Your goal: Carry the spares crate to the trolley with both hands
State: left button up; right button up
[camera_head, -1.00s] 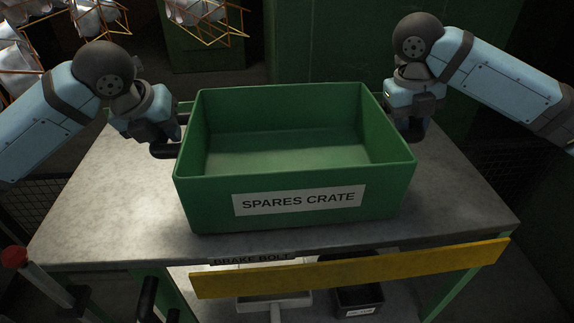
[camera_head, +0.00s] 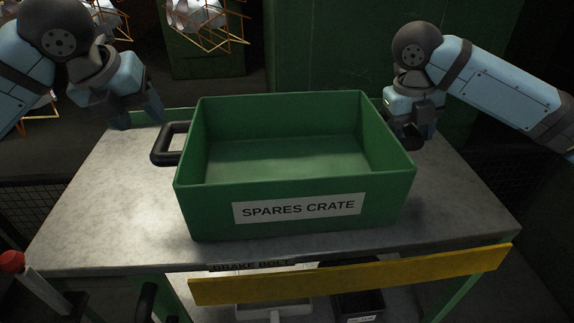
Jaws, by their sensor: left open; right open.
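The green spares crate (camera_head: 297,209), open-topped and empty as far as I see, sits level on the grey tabletop (camera_head: 95,215). Its white label faces me. A black loop handle (camera_head: 167,145) sticks out from its left side. My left gripper (camera_head: 139,114) is open and empty, behind and to the left of that handle, apart from it. My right gripper (camera_head: 411,128) is open at the crate's right side, pointing down by the dark right handle. That handle is mostly hidden, so I cannot tell whether the fingers are around it or beside it.
A yellow bar (camera_head: 350,273) runs along the table's front edge. Below are a grey bin (camera_head: 273,305) and a black bin (camera_head: 358,303). A red-knobbed lever (camera_head: 12,262) stands at the lower left. Wire-caged lamps (camera_head: 208,15) hang at the back left.

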jog(key=shift+r, duration=0.15)
pick_arm(q)
jog(key=v, duration=0.3)
jog(key=shift+s+r, duration=0.1)
jog(key=shift+r, duration=0.15)
pick_arm(e)
notch_tip(320, 180, up, 12)
jog(key=a, duration=0.2)
jog(key=shift+a+f, duration=0.2)
jog(key=shift+f, duration=0.05)
jog(key=shift+s, duration=0.1)
